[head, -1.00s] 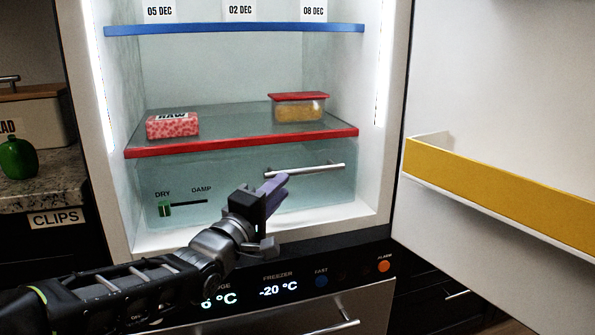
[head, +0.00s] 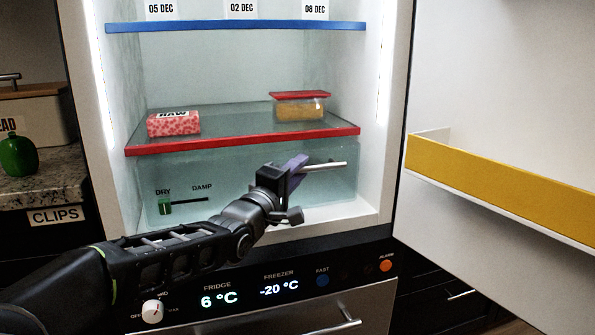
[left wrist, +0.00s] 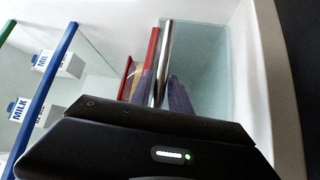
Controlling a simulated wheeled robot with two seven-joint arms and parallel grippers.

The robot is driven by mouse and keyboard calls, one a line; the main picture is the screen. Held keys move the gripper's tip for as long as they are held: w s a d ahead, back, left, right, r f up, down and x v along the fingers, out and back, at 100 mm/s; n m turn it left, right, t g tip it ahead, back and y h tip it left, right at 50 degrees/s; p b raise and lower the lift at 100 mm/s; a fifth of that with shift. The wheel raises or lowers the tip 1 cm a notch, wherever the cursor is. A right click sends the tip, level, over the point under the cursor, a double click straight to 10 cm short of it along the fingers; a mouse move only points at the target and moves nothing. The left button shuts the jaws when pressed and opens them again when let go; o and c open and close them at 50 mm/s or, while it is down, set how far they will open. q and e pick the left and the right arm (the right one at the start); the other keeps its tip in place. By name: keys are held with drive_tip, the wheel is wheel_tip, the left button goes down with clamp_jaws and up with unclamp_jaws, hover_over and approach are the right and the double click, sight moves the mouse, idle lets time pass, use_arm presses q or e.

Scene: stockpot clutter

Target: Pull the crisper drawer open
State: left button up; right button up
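The crisper drawer (head: 235,210) is a clear bluish bin under the red-edged shelf, and it looks shut. Its silver bar handle (head: 330,166) is on the upper right of its front. My left gripper (head: 298,165) is at the handle, with purple fingers over its left part. In the left wrist view the handle (left wrist: 165,55) runs between the two fingers (left wrist: 160,92), which stand apart on either side of it. Whether either finger touches the bar I cannot tell. My right gripper is not in view.
Above the drawer, a RAW meat pack (head: 173,123) and a red-lidded container (head: 300,106) sit on the shelf (head: 240,141). The open fridge door with a yellow-fronted bin (head: 490,175) stands at right. A control panel (head: 250,285) lies below.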

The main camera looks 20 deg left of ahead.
use_arm(q)
drive_tip(key=shift+c, duration=0.5)
clamp_jaws()
idle(0.8)
